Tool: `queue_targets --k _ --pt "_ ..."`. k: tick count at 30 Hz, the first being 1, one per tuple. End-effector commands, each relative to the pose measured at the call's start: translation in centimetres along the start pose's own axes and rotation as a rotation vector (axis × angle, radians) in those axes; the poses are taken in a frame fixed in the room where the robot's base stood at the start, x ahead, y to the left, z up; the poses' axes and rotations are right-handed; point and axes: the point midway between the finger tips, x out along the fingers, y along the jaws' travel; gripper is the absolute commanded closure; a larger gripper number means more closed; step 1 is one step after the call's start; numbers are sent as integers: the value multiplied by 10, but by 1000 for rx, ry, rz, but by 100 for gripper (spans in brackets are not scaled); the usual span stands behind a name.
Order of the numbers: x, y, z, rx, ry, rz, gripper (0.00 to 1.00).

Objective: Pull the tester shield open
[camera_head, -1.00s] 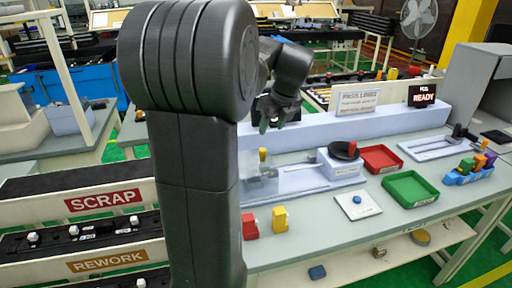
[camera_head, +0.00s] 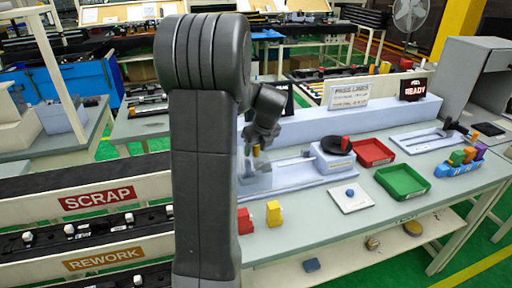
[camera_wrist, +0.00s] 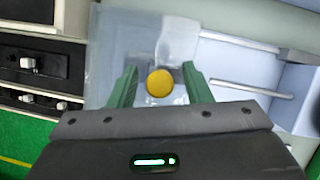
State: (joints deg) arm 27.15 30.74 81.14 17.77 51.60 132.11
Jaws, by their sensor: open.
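The tester (camera_head: 333,155) stands on the bench, with a pale base and two rails running left from it. Its clear shield (camera_head: 253,180) sits at the left end of the rails, partly behind my arm; it also shows in the wrist view (camera_wrist: 190,38). A yellow round knob (camera_wrist: 159,83) rises by the shield, and its top shows in the head view (camera_head: 256,150). My gripper (camera_wrist: 160,74) is open above the knob, one green finger on either side. I see a gap at each finger; the height between fingertips and knob is hard to judge.
A red block (camera_head: 245,221) and a yellow block (camera_head: 274,213) stand in front of the shield. A pad with a blue button (camera_head: 350,197), a red tray (camera_head: 373,153) and a green tray (camera_head: 402,183) lie to the right. A long raised ledge (camera_head: 300,130) runs behind.

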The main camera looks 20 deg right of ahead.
Motion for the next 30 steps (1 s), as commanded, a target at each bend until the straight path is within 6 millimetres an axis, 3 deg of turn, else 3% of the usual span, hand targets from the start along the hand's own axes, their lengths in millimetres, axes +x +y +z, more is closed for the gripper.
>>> queue_targets --k 5,12,20,30 --pt "0 0 0 0 0 0 55" --pt "0 0 0 0 0 0 99" --pt "-3 -8 -1 2 1 0 100" --pt "-13 -86 -19 4 0 -1 100"
